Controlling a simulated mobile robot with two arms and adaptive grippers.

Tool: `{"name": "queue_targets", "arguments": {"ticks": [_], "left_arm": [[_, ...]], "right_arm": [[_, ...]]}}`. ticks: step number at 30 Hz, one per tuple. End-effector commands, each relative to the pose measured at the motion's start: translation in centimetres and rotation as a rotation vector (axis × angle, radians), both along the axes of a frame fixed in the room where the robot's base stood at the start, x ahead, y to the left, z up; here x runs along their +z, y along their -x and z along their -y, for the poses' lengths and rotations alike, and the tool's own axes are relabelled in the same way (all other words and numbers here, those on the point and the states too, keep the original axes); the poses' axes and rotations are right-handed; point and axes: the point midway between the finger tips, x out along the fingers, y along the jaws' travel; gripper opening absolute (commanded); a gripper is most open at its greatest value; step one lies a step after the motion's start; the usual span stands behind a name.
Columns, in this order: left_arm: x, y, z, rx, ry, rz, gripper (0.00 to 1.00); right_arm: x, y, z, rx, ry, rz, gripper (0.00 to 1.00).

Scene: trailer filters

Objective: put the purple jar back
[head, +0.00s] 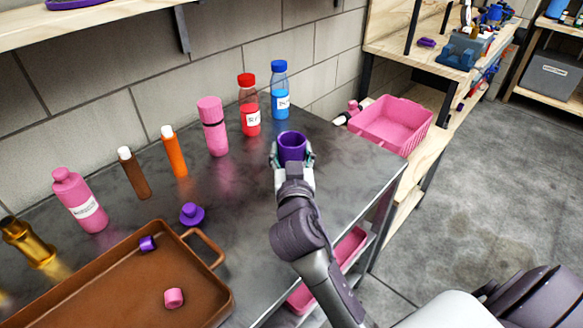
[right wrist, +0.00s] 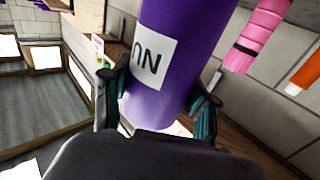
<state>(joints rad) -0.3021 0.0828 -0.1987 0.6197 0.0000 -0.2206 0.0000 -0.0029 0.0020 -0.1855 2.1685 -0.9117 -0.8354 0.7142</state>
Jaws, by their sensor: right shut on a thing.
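The purple jar (head: 292,147) is open at the top and stands upright in my right gripper (head: 292,160), above or on the metal table near its right end; I cannot tell if it touches the table. In the right wrist view the jar (right wrist: 172,60) fills the middle, with a white label, and the fingers of the gripper (right wrist: 160,100) close on it from both sides. A purple lid-like piece (head: 192,214) lies on the table left of the gripper. My left gripper does not show.
A brown tray (head: 75,290) with a small purple piece (head: 148,243) and a pink piece (head: 174,298) is at the lower left. Pink, brown, orange, red and blue bottles line the wall. A pink basket (head: 392,124) sits on the right shelf. Bare table surrounds the gripper.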

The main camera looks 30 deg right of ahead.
Motion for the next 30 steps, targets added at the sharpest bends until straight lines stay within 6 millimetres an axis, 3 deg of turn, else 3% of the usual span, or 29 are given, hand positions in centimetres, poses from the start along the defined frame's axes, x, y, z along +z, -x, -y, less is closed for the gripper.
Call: {"name": "queue_targets", "arguments": {"ticks": [9, 22, 23, 27, 30], "left_arm": [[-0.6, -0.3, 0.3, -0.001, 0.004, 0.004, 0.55], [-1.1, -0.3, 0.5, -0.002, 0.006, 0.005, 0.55], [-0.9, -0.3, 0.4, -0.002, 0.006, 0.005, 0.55], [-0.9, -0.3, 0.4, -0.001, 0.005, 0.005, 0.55], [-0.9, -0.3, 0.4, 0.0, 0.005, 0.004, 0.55]], "right_arm": [[-3.9, -0.1, 0.0, 0.001, 0.001, -0.003, 0.22], [-4.6, -0.1, 0.0, 0.001, -0.001, 0.0, 0.22], [-4.4, -0.1, 0.0, 0.001, 0.0, 0.0, 0.64], [-4.4, -0.1, 0.0, 0.001, 0.0, -0.001, 0.84], [-4.4, -0.1, 0.0, 0.001, 0.0, -0.001, 0.84]]}}
